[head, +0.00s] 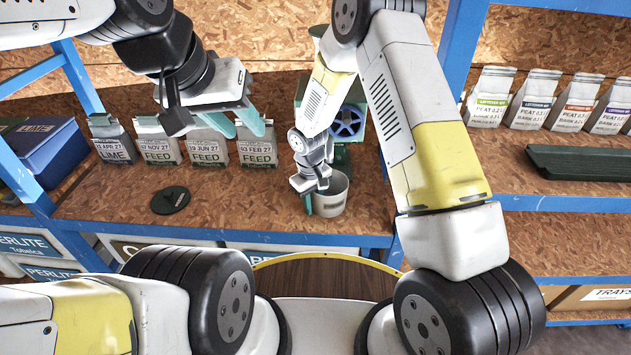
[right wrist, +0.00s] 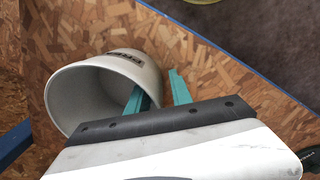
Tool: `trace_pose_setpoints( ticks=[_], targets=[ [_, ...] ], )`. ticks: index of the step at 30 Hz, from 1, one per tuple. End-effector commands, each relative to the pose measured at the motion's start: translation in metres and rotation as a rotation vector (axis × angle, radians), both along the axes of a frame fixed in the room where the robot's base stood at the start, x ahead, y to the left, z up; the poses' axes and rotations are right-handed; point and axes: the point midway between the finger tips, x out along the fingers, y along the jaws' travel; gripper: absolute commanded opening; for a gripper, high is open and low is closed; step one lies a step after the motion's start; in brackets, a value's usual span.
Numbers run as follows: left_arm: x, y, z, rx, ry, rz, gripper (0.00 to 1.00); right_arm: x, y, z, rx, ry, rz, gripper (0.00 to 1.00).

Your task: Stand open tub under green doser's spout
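The open tub (head: 331,197) is a pale grey bucket on the wooden shelf, in front of the green doser (head: 343,158) with its blue wheel. My right arm covers much of the doser, and I cannot make out its spout. My right gripper (head: 319,200) is at the tub's rim. In the right wrist view the tub (right wrist: 75,100) shows its open mouth and a label. There the right gripper (right wrist: 158,92) has one teal finger inside the mouth and one outside, with a gap between them across the wall. My left gripper (head: 246,122) is open and empty above the feed bags.
Bags of lime and feed (head: 160,149) stand at the back left. A dark round lid (head: 170,200) lies left of the tub. A blue box (head: 45,150) is at the far left. Blue rack posts flank the shelf. Shelf room is free between lid and tub.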

Motion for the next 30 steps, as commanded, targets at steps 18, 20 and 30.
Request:
trace_pose_setpoints(
  ticks=[18, 20, 30],
  targets=[
    [0.0, 0.0, 0.0, 0.0, 0.0, 0.0, 0.36, 0.0, 0.003, 0.055, 0.002, -0.005, -0.001, 0.26],
    [0.0, 0.0, 0.0, 0.0, 0.0, 0.0, 0.36, -0.001, 0.003, 0.068, 0.002, -0.004, 0.0, 0.26],
    [0.0, 0.0, 0.0, 0.0, 0.0, 0.0, 0.36, -0.003, 0.005, 0.118, 0.0, -0.001, -0.001, 0.26]
  ],
)
